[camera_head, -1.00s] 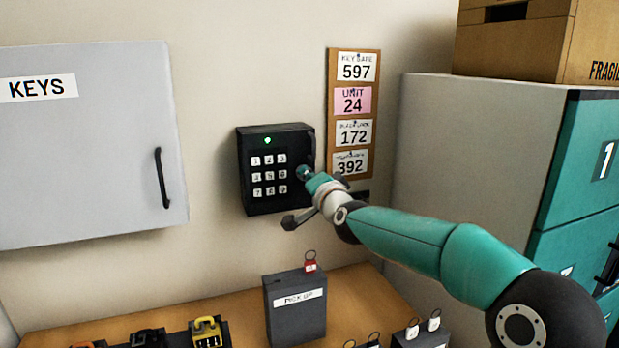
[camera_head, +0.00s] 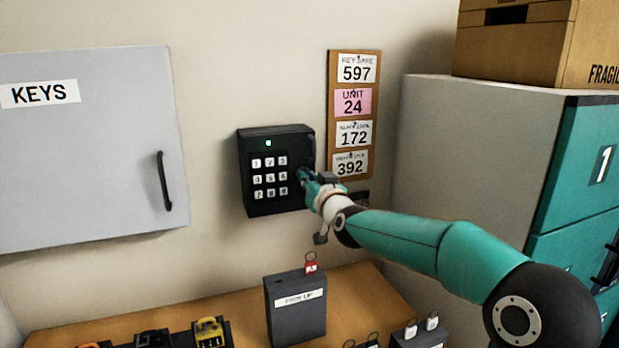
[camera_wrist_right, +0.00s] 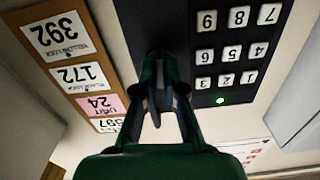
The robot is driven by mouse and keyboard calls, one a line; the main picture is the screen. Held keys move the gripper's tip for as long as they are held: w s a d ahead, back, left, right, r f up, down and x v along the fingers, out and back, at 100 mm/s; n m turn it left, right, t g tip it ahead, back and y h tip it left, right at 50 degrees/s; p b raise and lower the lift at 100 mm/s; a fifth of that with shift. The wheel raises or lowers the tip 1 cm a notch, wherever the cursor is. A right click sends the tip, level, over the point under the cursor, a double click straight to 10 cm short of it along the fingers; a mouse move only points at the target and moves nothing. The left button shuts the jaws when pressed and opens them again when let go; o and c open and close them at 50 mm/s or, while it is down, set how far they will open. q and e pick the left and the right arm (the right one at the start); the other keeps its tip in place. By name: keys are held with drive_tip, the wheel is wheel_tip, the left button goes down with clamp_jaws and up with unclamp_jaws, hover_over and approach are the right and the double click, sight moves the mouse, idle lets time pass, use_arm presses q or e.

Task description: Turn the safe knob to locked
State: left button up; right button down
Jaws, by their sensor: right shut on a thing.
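The black key safe (camera_head: 293,141) is fixed to the wall, with a white-button keypad (camera_head: 270,177) and a lit green light (camera_head: 268,143) above it. Its knob is at the right of the keypad and is largely hidden by my right gripper (camera_head: 303,177), which is shut on it. In the right wrist view the gripper (camera_wrist_right: 160,62) points at the safe face (camera_wrist_right: 145,18), beside the keypad (camera_wrist_right: 230,47). The knob's exact angle cannot be told. My left gripper is not in view.
A number board (camera_head: 372,88) hangs right of the safe, close to my wrist. A grey KEYS cabinet (camera_head: 100,130) is at the left. A pick-up box (camera_head: 297,318) with a red tag (camera_head: 311,263) stands on the wooden table (camera_head: 250,284) below. Teal lockers (camera_head: 575,160) stand right.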

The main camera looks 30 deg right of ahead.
drive_tip(key=shift+a+f+n, duration=0.1)
drive_tip(key=shift+f+n, duration=0.25)
drive_tip(key=shift+n, duration=0.25)
drive_tip(key=c, duration=1.3)
unclamp_jaws()
drive_tip(key=shift+w, duration=0.1)
drive_tip(key=shift+o, duration=0.2)
drive_tip(key=shift+r, duration=0.1)
drive_tip(key=shift+r, duration=0.15)
drive_tip(key=shift+s, duration=0.25)
